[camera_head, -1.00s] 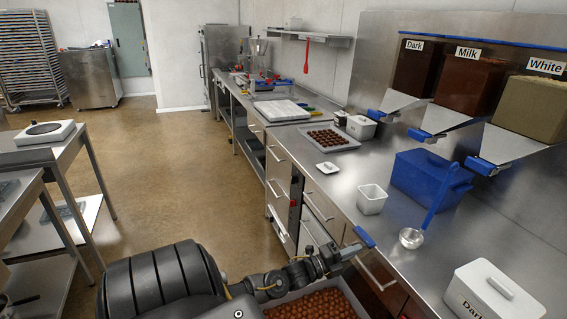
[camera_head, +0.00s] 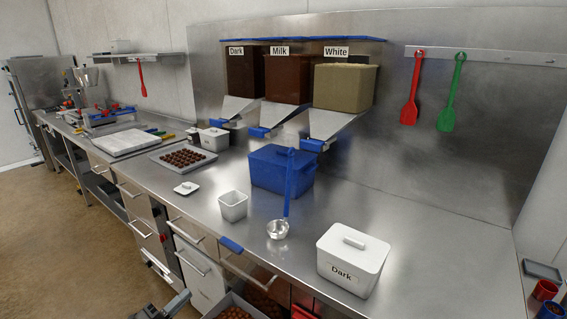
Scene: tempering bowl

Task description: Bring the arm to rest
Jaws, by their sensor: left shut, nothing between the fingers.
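My left gripper (camera_head: 167,307) shows at the bottom edge, left of centre, in front of the counter's drawers. It is shut and empty, low beside the drawer fronts and apart from the countertop. Most of my left arm is out of frame below. My right gripper is not in view.
The steel counter (camera_head: 400,213) holds a white "Dark" box (camera_head: 352,262), a ladle (camera_head: 278,229), a blue bin (camera_head: 282,170), a small white tub (camera_head: 233,206) and a chocolate tray (camera_head: 184,158). A drawer (camera_head: 250,272) juts out near the gripper. The floor (camera_head: 60,240) at left is clear.

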